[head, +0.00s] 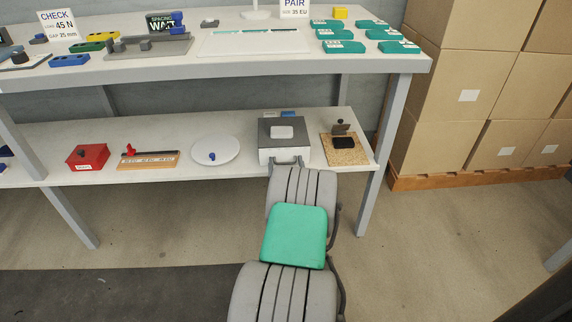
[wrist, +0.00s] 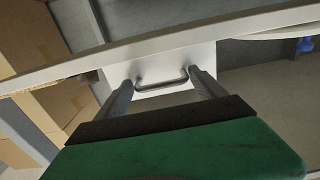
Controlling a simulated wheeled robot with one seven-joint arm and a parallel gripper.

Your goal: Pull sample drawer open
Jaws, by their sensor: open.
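The sample drawer is a white-fronted box with a dark grey top (head: 269,132) on the lower shelf. My gripper (wrist: 163,82) is open, with one finger toward each end of the handle. I cannot tell whether the fingertips reach past the bar or stop just short of it.
Left of the drawer are a round white disc (head: 216,151) with a blue knob, a ruler board (head: 149,160) and a red box (head: 88,157). A cork board (head: 344,150) is close on the right. The table top (head: 250,66) overhangs the shelf; cartons (head: 455,90) stand right.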

